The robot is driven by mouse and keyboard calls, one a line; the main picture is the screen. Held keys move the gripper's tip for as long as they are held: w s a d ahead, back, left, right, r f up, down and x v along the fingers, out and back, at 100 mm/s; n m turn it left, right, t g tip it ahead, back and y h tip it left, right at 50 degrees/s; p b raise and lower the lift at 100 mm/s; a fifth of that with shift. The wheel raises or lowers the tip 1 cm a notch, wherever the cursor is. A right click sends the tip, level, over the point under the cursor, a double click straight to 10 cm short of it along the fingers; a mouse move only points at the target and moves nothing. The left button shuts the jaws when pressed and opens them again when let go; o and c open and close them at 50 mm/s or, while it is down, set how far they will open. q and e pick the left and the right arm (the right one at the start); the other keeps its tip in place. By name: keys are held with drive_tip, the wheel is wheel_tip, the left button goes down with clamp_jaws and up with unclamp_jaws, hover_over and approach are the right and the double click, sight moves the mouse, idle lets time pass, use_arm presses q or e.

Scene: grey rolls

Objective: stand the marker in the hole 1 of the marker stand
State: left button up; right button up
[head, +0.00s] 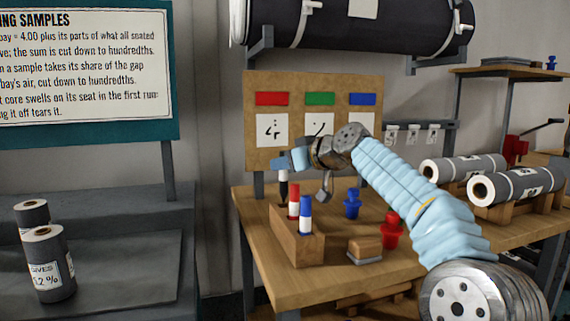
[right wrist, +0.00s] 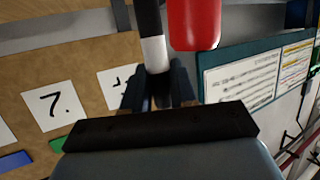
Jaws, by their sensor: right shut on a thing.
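My right gripper (head: 281,165) is shut on a black marker with a white band (head: 283,190), held upright over the far left end of the wooden marker stand (head: 300,249). In the right wrist view the marker (right wrist: 154,52) is between the fingertips (right wrist: 158,86). Its lower end is hidden, so I cannot tell whether it is in a hole. A red marker (head: 293,204) and a blue marker (head: 306,216) stand in the block, in a row with it. The red marker (right wrist: 195,24) is close beside the held one. My left gripper is out of view.
Blue (head: 352,204) and red (head: 391,231) knobbed pieces and a wooden block with a grey base (head: 365,250) are on the bench (head: 275,287) right of the stand. A board (head: 262,84) with numbered cards rises behind. Grey rolls (head: 515,180) lie at right.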

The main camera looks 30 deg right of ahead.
sight(287, 175)
drive_tip(key=shift+f+b, duration=1.45)
drive_tip(key=shift+f, duration=0.05)
drive_tip(key=o, duration=1)
drive_tip(key=shift+c, duration=0.2)
drive_tip(key=b+v, duration=0.1)
drive_tip(key=v, duration=1.3)
